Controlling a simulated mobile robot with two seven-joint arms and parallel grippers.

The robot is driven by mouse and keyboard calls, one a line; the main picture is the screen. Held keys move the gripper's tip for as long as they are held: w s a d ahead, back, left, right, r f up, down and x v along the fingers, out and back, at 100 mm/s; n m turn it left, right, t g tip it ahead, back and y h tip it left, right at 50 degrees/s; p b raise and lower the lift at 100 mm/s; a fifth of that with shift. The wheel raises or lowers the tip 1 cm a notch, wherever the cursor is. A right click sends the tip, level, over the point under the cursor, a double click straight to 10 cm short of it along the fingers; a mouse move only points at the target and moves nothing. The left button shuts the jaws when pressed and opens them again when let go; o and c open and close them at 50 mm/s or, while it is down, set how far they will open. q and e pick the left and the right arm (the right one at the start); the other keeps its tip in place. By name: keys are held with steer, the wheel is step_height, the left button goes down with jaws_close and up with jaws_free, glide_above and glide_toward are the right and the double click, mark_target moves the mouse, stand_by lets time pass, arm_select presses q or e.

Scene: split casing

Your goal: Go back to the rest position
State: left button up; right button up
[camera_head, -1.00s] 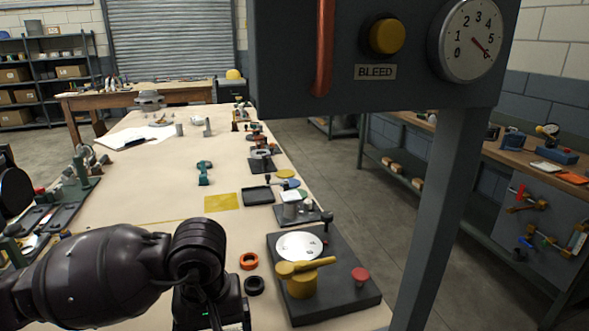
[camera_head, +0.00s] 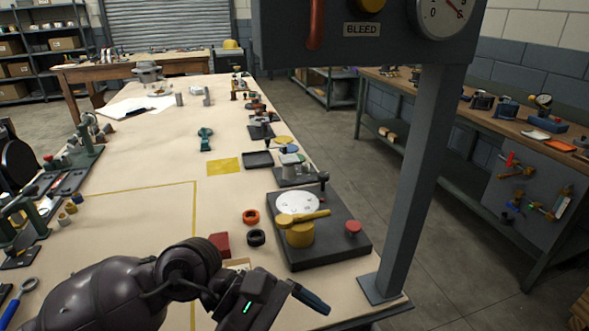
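My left arm comes in at the bottom left. Its gripper (camera_head: 308,298) is at the bottom centre, over the near part of the table (camera_head: 150,222). Only a dark finger-like tip shows clearly, pointing right, so whether it is open or shut cannot be told. I see nothing held in it. A red block (camera_head: 220,245) and a pale box (camera_head: 237,264), partly hidden, lie just behind the wrist. My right gripper is not in view.
A black base (camera_head: 340,250) with a white disc, yellow lever and red knob stands right of the gripper. An orange ring (camera_head: 251,216) and a black ring (camera_head: 256,238) lie beside it. A grey post (camera_head: 415,190) carries the gauge panel (camera_head: 365,45). The table's middle is mostly clear.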

arm_select(q)
steer(key=w+a+r+n+t+h, duration=0.25)
steer(key=r+n+t+h, duration=0.35)
steer(key=n, duration=0.4)
steer(key=w+a+r+n+t+h, duration=0.1)
steer(key=w+r+n+t+h, duration=0.25)
steer(key=n+t, duration=0.5)
steer(key=w+a+f+n+t+y, duration=0.3)
steer(key=a+n+t+y, duration=0.4)
steer(key=n, duration=0.7)
steer(key=w+a+f+n+t+y, duration=0.25)
steer(key=a+n+y, duration=0.35)
steer(key=n+y, duration=0.55)
steer(key=s+a+f+n+g+y, duration=0.3)
steer(key=a+f+n, duration=0.1)
steer(key=f+n, duration=0.25)
steer(key=s+a+f+n+g+y, duration=0.2)
steer(key=s+a+f+n+g, duration=0.1)
steer(key=a+f+n+g, duration=0.25)
steer(key=s+a+f+n+g+h, duration=0.1)
steer(key=s+a+f+n+g, duration=0.1)
steer(key=s+f+n+g, duration=0.9)
step_height(320, 180, down, 12)
steer(key=w+m+t, duration=0.2)
steer(key=m+t, duration=0.2)
steer(key=t, duration=0.7)
steer(key=shift+m+h, duration=0.3)
steer(key=shift+h, duration=0.1)
